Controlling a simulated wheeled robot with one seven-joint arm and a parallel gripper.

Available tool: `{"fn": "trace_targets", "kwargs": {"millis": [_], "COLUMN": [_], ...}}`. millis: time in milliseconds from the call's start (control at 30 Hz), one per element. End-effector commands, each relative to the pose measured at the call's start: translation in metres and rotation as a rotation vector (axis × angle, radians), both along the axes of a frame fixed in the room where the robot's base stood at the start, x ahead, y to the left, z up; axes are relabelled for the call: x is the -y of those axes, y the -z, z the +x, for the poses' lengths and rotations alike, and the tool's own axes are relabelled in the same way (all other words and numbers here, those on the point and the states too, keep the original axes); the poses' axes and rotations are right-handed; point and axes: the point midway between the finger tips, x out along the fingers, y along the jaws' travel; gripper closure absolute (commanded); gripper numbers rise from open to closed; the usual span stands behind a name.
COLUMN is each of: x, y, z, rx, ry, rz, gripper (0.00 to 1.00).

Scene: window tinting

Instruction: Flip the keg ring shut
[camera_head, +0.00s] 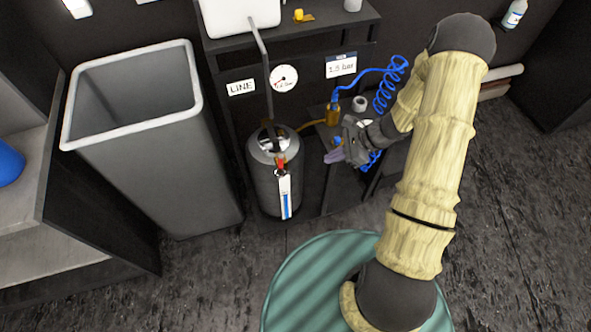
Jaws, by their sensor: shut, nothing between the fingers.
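A white tag with a blue bar (285,198) hangs down the keg's front. My gripper (337,154) is to the right of the keg top, apart from it in the picture. Its fingers are shut and empty, pointing left.
A tall grey bin (160,165) stands left of the keg. A metal tube (264,60) runs down to the keg top. A gauge (284,78) and labels are on the shelf front. A coiled blue hose (390,85) and brass fitting (332,114) lie near my gripper.

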Motion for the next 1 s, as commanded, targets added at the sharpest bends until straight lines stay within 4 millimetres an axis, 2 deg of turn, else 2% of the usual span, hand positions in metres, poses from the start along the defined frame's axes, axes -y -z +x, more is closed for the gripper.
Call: {"fn": "trace_targets", "kwargs": {"millis": [200,367,867,1000], "x": [-0.002,-0.012,-0.072,-0.095], "y": [0.001,0.011,0.072,0.07], "z": [-0.001,0.0,0.001,0.002], "rx": [0.0,-0.001,-0.001,0.001], "ry": [-0.003,-0.005,-0.006,-0.006], "rz": [-0.001,-0.001,-0.002,-0.003], "gripper": [1.0,1.0,1.0,1.0]}}
